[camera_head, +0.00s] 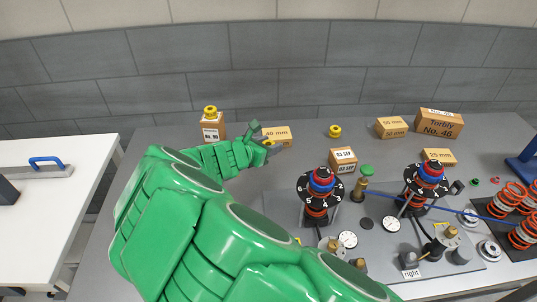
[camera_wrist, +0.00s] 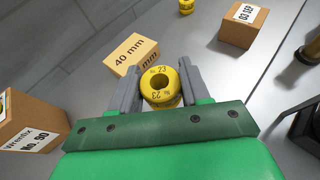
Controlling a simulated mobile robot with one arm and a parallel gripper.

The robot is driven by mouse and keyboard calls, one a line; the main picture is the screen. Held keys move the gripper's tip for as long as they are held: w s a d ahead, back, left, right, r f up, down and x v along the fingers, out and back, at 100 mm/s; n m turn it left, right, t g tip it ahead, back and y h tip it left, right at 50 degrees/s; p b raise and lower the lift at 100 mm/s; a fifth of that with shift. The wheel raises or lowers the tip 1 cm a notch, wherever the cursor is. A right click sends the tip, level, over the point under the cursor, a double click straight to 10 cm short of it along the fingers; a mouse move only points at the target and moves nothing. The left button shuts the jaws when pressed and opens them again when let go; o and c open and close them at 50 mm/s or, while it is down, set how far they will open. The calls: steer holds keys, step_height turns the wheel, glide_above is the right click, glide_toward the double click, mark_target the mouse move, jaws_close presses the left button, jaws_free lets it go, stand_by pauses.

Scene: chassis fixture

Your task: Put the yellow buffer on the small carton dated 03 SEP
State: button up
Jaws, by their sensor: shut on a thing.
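My gripper (camera_head: 268,147) is shut on a yellow buffer marked 23, which shows between its fingers in the wrist view (camera_wrist: 161,86). My fingers (camera_wrist: 159,92) stand on either side of it. In the head view the buffer is mostly hidden by my gripper. The small carton dated 03 SEP (camera_head: 343,161) stands to the right of my gripper, with nothing on its top. It also shows at the upper right of the wrist view (camera_wrist: 243,24). My gripper is apart from it.
A 40 mm carton (camera_head: 277,135) lies close by my gripper. Another yellow buffer (camera_head: 335,131) stands on the table behind the dated carton, and one (camera_head: 210,111) sits on a carton (camera_head: 212,130) at left. A numbered black dial post (camera_head: 321,185) stands in front of the dated carton.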

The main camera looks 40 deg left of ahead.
steer(key=shift+w+r, duration=0.1)
steer(key=shift+r, duration=0.4)
step_height(320, 180, up, 6)
steer(key=m+g+h, duration=0.1)
steer(key=m+h, duration=0.4)
glide_above(344, 155)
steer(key=shift+f, duration=4.85)
steer(key=shift+f, duration=0.1)
steer(key=o, duration=1)
steer(key=shift+o, duration=0.2)
